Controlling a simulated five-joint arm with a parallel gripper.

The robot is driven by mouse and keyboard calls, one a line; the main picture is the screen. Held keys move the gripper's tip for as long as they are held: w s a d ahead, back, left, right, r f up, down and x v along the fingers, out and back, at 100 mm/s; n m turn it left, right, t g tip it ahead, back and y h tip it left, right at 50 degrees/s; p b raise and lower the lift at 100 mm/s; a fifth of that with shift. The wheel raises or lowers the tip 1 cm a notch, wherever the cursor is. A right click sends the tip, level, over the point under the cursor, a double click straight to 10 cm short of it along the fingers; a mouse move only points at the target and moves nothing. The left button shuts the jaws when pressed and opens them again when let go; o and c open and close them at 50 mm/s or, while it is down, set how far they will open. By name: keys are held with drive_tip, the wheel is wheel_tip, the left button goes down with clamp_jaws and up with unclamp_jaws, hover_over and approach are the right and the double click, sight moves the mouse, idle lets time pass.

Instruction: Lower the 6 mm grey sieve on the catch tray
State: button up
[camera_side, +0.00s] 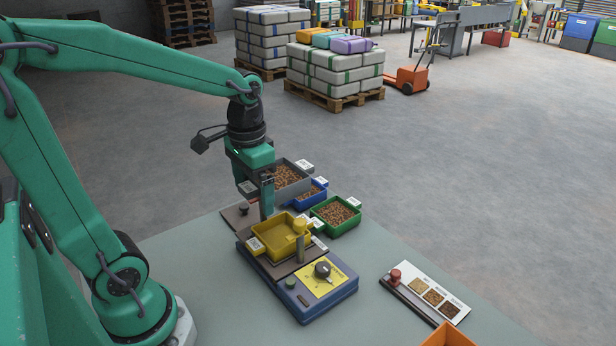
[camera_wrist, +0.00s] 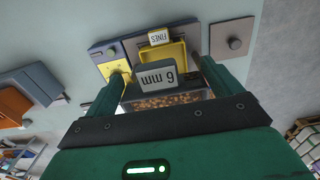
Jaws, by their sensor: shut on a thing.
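The grey sieve (camera_side: 296,190) is held by my gripper (camera_side: 265,196). It holds brown grains and shows behind the catch tray in the side view. Its "6 mm" tag (camera_wrist: 166,78) faces me in the wrist view, between the two fingers of my gripper (camera_wrist: 160,75). The yellow catch tray (camera_side: 270,249) sits on the blue machine, looking empty. In the wrist view the tray (camera_wrist: 178,52), labelled "FINES", lies beyond the sieve and is partly hidden by it. The sieve appears raised and apart from the tray; the exact gap cannot be told.
A blue sieve (camera_side: 304,202) and a green sieve (camera_side: 342,230), both with grains, stand right of the tray. The blue machine (camera_side: 318,312) has a dial and a post (camera_side: 300,248) near the tray. A sample board (camera_side: 432,293) and orange bin (camera_side: 447,337) are at the right.

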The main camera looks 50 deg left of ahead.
approach(259, 242)
drive_tip(key=shift+f, duration=2.7)
drive_tip(key=shift+f, duration=0.75)
idle(1.2)
drive_tip(key=o, duration=0.9)
drive_tip(key=shift+r, duration=0.15)
wheel_tip(259, 242, up, 8)
idle(0.9)
idle(0.4)
